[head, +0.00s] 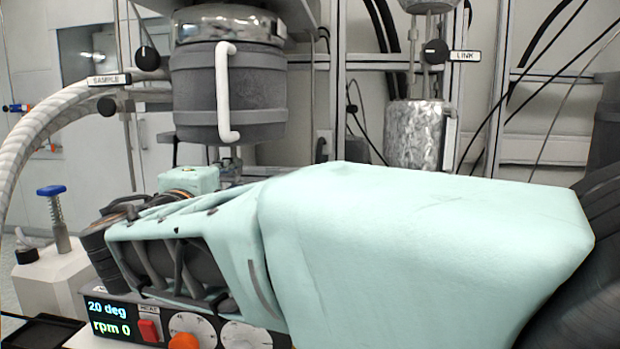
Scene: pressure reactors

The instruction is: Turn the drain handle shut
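A dark grey jacketed reactor vessel (228,95) with a steel lid and a white side handle hangs at upper left-centre in the head view. A short metal outlet (230,160) shows under its bottom. I cannot make out the drain handle; my arm covers much of the area below the outlet. My mint-green arm crosses the foreground from the right to the lower left. A small mint block (188,179), perhaps part of my gripper, shows behind the arm near the outlet. Fingertips are not distinguishable, so its opening and any contact are hidden.
A heater control box (120,320) with dials, a red switch and a lit display stands at lower left. A smaller metal vessel (415,132) hangs behind my arm. Thick white hoses (50,125) curve at left.

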